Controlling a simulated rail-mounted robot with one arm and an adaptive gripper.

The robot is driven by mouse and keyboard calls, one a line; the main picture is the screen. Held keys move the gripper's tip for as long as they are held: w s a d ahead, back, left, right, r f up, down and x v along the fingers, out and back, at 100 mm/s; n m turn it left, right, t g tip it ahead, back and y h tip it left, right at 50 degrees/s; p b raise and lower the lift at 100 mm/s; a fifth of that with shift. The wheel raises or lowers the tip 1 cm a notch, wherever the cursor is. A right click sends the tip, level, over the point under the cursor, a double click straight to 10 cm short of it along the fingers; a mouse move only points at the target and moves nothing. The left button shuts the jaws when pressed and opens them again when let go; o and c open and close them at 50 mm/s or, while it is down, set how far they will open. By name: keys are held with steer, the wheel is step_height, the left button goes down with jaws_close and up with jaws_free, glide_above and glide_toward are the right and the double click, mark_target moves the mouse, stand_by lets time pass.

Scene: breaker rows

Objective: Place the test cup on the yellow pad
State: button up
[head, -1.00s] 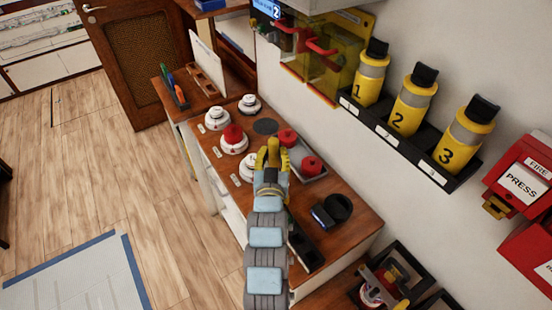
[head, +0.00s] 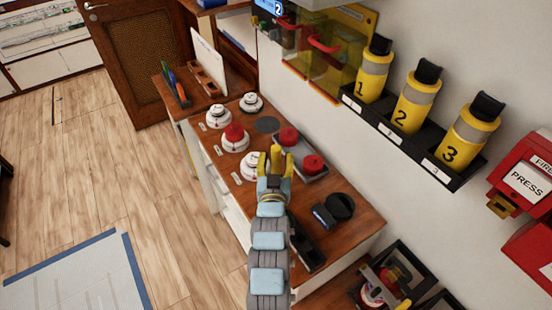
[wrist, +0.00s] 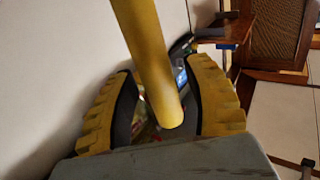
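My gripper (head: 275,155) is over the wooden counter, close to a white round device and a grey tray. Its yellow fingers look spread in the head view. In the wrist view the ribbed yellow fingers (wrist: 160,65) stand apart, and a smooth yellow bar (wrist: 155,65) passes between them. I cannot tell whether the bar is part of my gripper; no grasped object is clear. I cannot identify the test cup for certain; a black round object (head: 339,207) stands on the counter's right part. I cannot make out a yellow pad.
The wooden counter (head: 215,150) holds several white round devices, one with a red top (head: 234,135). Two red knobs (head: 313,164) stand at the grey tray. A rack (head: 410,145) of numbered yellow bottles and red boxes (head: 525,180) are on the wall.

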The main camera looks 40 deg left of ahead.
steer(key=shift+r, duration=0.15)
steer(key=shift+s+d, duration=0.35)
steer(key=b+v, duration=0.1)
steer(key=v, duration=1)
